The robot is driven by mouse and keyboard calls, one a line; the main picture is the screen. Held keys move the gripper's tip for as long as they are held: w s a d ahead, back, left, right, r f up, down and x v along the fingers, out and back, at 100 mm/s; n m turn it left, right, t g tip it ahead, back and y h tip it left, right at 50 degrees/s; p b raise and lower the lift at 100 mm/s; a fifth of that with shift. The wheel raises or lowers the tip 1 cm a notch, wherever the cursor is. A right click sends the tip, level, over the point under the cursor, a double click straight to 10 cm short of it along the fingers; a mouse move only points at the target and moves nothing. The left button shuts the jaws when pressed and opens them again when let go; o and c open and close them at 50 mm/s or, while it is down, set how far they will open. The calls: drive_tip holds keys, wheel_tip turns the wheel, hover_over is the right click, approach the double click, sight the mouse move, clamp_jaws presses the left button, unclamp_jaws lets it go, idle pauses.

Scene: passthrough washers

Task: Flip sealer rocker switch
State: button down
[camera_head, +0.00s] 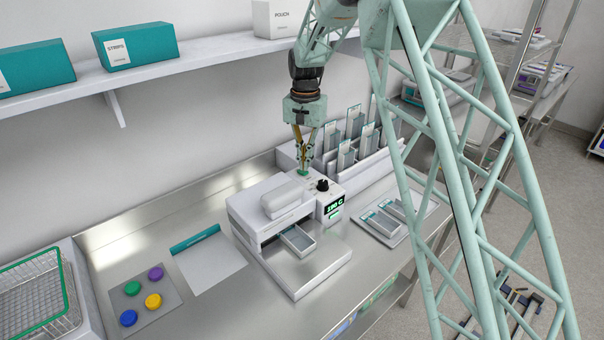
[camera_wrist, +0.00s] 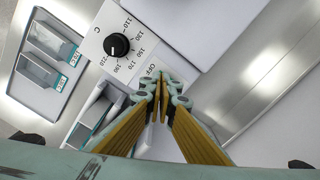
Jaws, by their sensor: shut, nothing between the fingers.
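The white sealer (camera_head: 285,207) stands on the steel bench, with a black dial knob (camera_head: 322,185) and a small lit green display on its control unit. In the wrist view the knob (camera_wrist: 117,45) is ringed by printed numbers, and an "OFF" label (camera_wrist: 152,69) shows beside the fingertips. My gripper (camera_head: 303,170) points down over the back of the control unit, left of the knob. In the wrist view my gripper (camera_wrist: 164,80) is shut and empty, its tips close to the label. The rocker switch is hidden behind the fingers; its position and any contact cannot be told.
A mat with coloured discs (camera_head: 143,300) and a wire basket (camera_head: 35,295) are at left. A shelf (camera_head: 200,60) runs above.

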sight(305, 172)
drive_tip(key=shift+f+b, duration=0.4)
drive_tip(key=shift+f, duration=0.65)
idle(1.2)
drive_tip(key=shift+r, duration=0.1)
drive_tip(key=shift+r+p, duration=1.9)
drive_tip(key=shift+r, duration=1.55)
